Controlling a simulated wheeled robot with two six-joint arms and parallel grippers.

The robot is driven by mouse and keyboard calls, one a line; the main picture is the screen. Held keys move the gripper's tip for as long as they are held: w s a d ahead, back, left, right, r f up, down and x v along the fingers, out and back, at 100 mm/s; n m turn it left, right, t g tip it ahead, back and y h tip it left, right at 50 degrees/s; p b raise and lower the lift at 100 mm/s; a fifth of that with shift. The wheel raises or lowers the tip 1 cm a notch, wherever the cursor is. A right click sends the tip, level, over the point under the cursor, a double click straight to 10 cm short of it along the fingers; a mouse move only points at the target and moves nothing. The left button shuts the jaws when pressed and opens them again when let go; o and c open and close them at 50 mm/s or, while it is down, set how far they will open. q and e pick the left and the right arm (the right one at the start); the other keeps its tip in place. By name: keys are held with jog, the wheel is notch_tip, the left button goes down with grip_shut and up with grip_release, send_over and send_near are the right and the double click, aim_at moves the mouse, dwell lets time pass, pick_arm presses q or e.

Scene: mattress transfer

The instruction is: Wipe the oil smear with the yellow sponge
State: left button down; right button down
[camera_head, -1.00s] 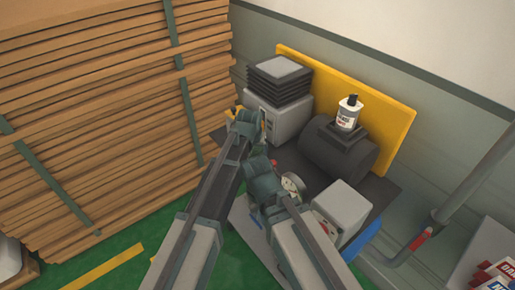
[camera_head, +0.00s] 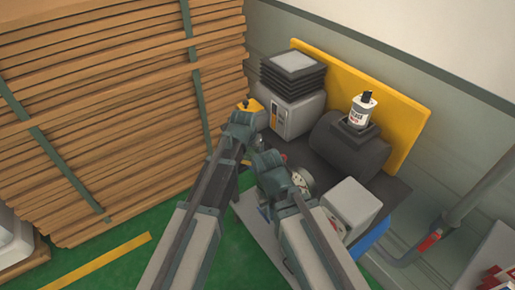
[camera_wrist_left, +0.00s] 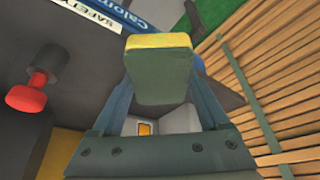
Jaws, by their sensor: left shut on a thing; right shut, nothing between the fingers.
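The yellow sponge (camera_wrist_left: 160,68) is held between the fingers of my left gripper (camera_wrist_left: 163,75) in the left wrist view. Its broad green face is toward the camera and its yellow edge is at the top. In the head view a bit of the sponge (camera_head: 250,105) shows beyond my left gripper (camera_head: 246,114), close to the grey box. My right gripper (camera_head: 261,146) is shut and empty, just right of and nearer than the left one. I cannot make out the oil smear; the arms cover part of the dark top.
A grey box (camera_head: 291,117) with stacked black trays stands behind the grippers. A dark cylinder (camera_head: 345,152) carries a white bottle (camera_head: 361,110). A pale box (camera_head: 351,205) and a round gauge (camera_head: 302,178) are at the right. Stacked planks (camera_head: 110,110) fill the left.

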aim_at(267, 145)
pick_arm(q)
jog(key=shift+a, duration=0.2)
jog(key=shift+w+a, duration=0.2)
jog(key=shift+w, duration=0.15)
jog(key=shift+w+d, duration=0.1)
jog(key=shift+w+d, duration=0.45)
jog(key=shift+d, duration=0.25)
jog(key=shift+w+d, duration=0.45)
jog(key=shift+d, duration=0.2)
jog(key=shift+d, duration=0.1)
jog(key=shift+w+d+f, duration=0.1)
jog(key=shift+w+d, duration=0.35)
jog(key=shift+d, duration=0.3)
jog(key=shift+w+d, duration=0.45)
jog(key=shift+d, duration=0.25)
